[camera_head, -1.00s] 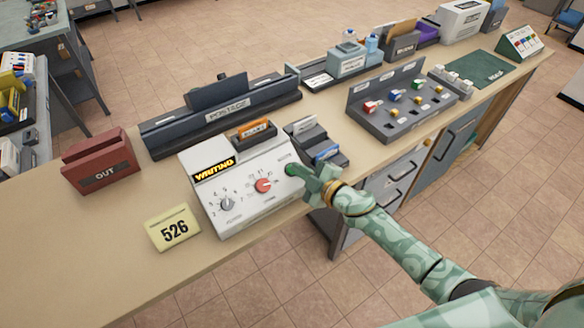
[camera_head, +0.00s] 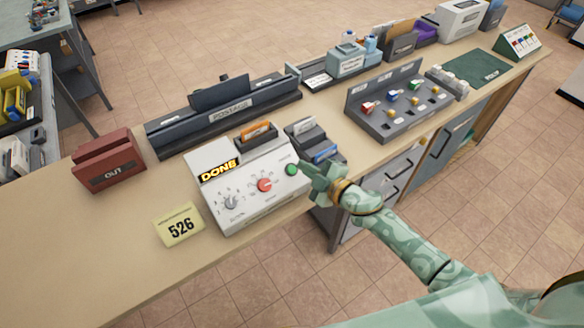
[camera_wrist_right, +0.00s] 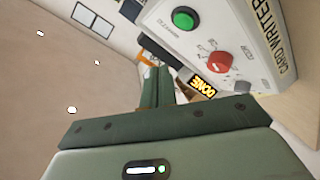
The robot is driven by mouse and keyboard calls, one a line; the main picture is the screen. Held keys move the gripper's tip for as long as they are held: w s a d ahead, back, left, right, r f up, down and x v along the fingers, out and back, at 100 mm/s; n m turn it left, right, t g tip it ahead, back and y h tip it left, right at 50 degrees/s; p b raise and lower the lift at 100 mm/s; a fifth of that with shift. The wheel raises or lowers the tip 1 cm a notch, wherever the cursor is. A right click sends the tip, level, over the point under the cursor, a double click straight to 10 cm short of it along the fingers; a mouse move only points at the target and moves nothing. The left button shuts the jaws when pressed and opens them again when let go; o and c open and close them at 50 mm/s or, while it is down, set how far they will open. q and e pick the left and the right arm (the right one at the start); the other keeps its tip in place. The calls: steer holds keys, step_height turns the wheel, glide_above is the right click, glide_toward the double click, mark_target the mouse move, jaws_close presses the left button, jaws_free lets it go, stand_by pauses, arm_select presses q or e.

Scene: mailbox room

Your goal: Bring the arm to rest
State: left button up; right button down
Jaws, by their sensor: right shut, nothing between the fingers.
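My right gripper (camera_head: 312,176) is shut and empty in the head view, just right of the card writer's green button and apart from it. The right arm reaches in from the lower right, over the counter's front edge. The white card writer (camera_head: 250,205) sits on the counter; its display reads DONE. It has a green button (camera_head: 291,170), a red knob (camera_head: 265,185) and a grey knob (camera_head: 230,202). In the right wrist view the shut fingers (camera_wrist_right: 157,85) point up the picture, and the green button (camera_wrist_right: 185,18) and red knob (camera_wrist_right: 220,62) show clear of them. My left gripper is not in view.
A yellow 526 card (camera_head: 180,226) and a red OUT tray (camera_head: 108,165) stand at the left. A dark postage rack (camera_head: 225,115) is behind the writer. A grey rack with coloured keys (camera_head: 400,108) stands to the right. Open floor lies before the counter.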

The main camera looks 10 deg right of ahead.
stand_by(0.4)
steer(key=s+d+f+m+g+h+b, duration=0.15)
steer(key=s+d+f, duration=0.25)
steer(key=f, duration=0.5)
steer(key=s+d+f+m+g+h+b, duration=0.1)
steer(key=s+d+f+m+g+h, duration=0.15)
steer(key=s+f, duration=0.45)
steer(key=s+d+f+m+g+h+b, duration=0.1)
steer(key=s+d+f+m+h, duration=0.3)
steer(key=f, duration=0.6)
steer(key=s+f+m+g+b, duration=0.1)
steer(key=s+f+g, duration=0.1)
steer(key=s+f, duration=0.4)
steer(key=s+a+f+m+g+b, duration=0.1)
steer(key=s+f, duration=0.5)
steer(key=s, duration=1)
steer(key=s+f+m+g+b, duration=0.2)
steer(key=s+f+g, duration=0.3)
steer(key=s, duration=0.7)
steer(key=shift+a+f+b, duration=0.25)
steer(key=shift+f+b, duration=0.2)
steer(key=shift+f, duration=0.2)
steer(key=shift+w, duration=0.1)
